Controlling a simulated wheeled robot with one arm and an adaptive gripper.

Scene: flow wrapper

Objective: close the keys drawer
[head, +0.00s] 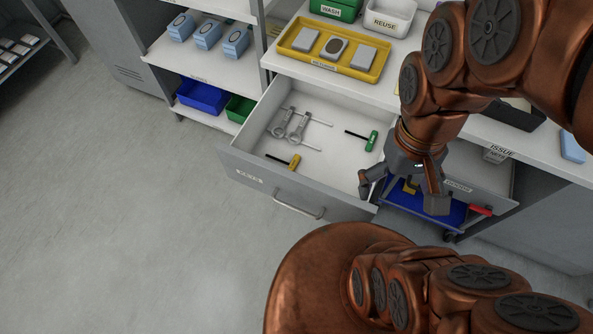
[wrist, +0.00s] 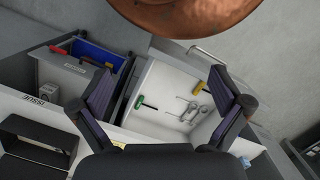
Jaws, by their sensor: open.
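The keys drawer (head: 325,150) is pulled well out of the white counter. Inside lie a green-handled tool (head: 371,141), a yellow-handled tool (head: 294,162) and grey ring-ended tools (head: 297,127). The bar handle (head: 298,211) is on the drawer's grey front. My gripper (head: 402,193) is open and empty at the drawer's right side, its fingers spread, and hides part of that side. In the wrist view the white drawer interior (wrist: 158,112) shows between the fingers of my gripper (wrist: 162,85). I cannot tell whether a finger touches the drawer.
A blue tray (head: 432,207) with a red-handled tool (head: 480,210) is just right of the drawer. A yellow tray (head: 343,73), a green WASH bin (head: 335,9) and a white REUSE bin (head: 390,17) stand on the counter. The floor (head: 130,230) at left is clear.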

